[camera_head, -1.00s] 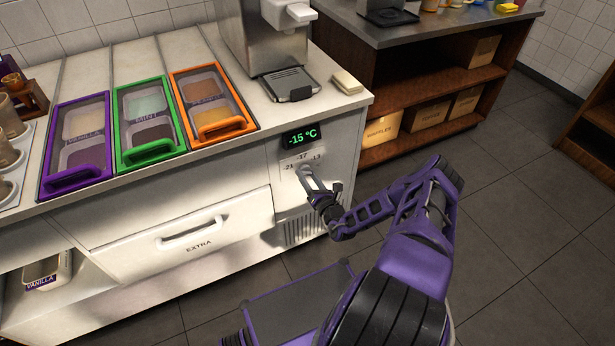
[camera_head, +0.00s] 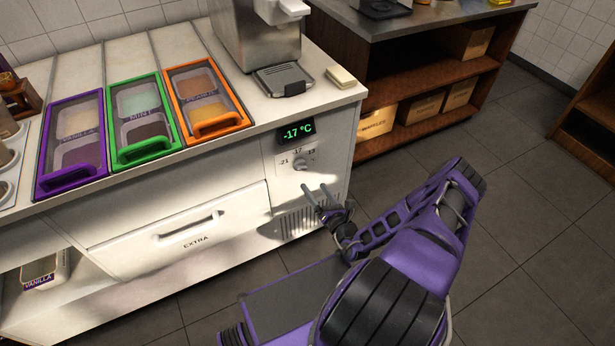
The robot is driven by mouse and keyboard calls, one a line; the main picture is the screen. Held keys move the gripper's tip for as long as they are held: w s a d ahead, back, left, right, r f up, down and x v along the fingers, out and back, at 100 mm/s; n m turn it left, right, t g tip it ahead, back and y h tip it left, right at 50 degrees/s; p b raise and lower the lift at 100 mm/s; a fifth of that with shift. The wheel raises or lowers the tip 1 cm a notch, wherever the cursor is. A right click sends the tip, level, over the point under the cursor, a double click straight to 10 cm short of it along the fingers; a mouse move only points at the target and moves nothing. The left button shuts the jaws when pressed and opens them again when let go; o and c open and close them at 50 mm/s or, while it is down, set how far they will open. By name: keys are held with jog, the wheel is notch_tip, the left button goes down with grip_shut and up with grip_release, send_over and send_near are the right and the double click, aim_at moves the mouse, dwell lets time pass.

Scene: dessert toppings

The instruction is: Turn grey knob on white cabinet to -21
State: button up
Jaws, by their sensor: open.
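The grey knob (camera_head: 300,164) is on the front of the white cabinet (camera_head: 234,172), at its right end. Its dial carries the marks -21, -17 and -13 from left to right. The knob appears turned to around the middle mark, -17. The green display (camera_head: 297,132) above it reads -17 °C. My gripper (camera_head: 316,190) is open and empty, just below the knob and apart from it. Its two fingers point up and left toward the cabinet front, and the knob is in plain view.
A vent grille (camera_head: 298,222) is low on the cabinet behind my gripper. The EXTRA drawer (camera_head: 185,235) is shut, left of the knob. A wooden shelf unit (camera_head: 425,75) with boxes stands to the right. Open tiled floor (camera_head: 530,235) lies at the right.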

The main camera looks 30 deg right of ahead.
jog(key=s, duration=0.8)
jog(key=shift+d, duration=0.1)
